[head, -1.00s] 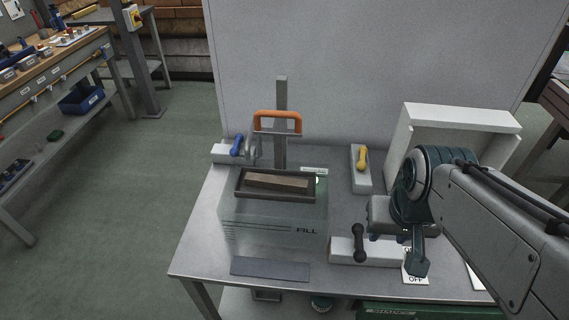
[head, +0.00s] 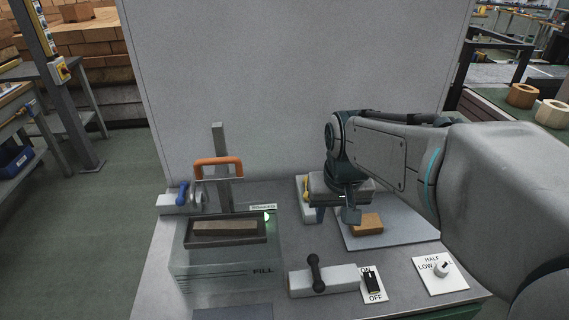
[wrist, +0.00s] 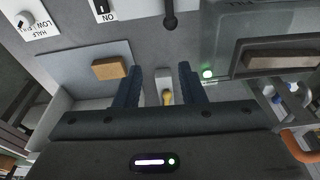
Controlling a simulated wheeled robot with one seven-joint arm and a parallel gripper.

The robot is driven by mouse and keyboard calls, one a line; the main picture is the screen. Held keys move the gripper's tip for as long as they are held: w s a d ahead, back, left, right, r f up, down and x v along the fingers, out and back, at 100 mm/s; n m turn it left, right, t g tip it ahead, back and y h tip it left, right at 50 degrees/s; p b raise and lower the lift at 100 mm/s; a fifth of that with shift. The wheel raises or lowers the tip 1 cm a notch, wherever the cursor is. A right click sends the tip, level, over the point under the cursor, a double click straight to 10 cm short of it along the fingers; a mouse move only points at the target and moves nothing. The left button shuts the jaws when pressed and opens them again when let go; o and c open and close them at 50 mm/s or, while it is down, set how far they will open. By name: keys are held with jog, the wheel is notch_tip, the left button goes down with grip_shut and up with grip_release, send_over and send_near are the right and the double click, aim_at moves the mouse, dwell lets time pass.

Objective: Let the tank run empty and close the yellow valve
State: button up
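The clear tank (head: 225,270), marked FILL, stands at the left of the grey table; I cannot tell its water level. A dark tray (head: 227,242) with a brown block sits on its top. The yellow valve (head: 305,184) is behind my gripper (head: 335,212) and mostly hidden by it in the head view. In the wrist view its yellow handle (wrist: 167,97) shows in the gap between the open fingers of my gripper (wrist: 160,68); I cannot tell how close they are to it. Nothing is held.
A black-handled valve (head: 316,278), an ON/OFF switch (head: 372,283) and a dial (head: 441,269) line the table's front. A blue-handled valve (head: 183,193) and an orange handle (head: 218,163) are behind the tank. A tan block (head: 367,224) lies right of my gripper. A green light (head: 267,217) glows.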

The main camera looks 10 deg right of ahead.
jog(key=w+r+g+p, duration=0.1)
jog(key=w+r+p, duration=0.15)
jog(key=w, duration=1.35)
jog(key=w+d+f+m+g+p, duration=0.1)
jog(key=w+f+p, duration=0.15)
jog(key=w, duration=0.45)
jog(key=w+f+p, duration=0.1)
jog(key=w+f, duration=0.3)
jog(key=w, duration=0.3)
jog(key=f+p, duration=0.1)
jog(key=f, duration=0.5)
jog(key=f+p, duration=0.1)
jog(key=f, duration=0.6)
jog(key=shift+s+d+f, duration=0.15)
jog(key=shift+s+f, duration=0.05)
jog(key=shift+f, duration=0.1)
grip_shut()
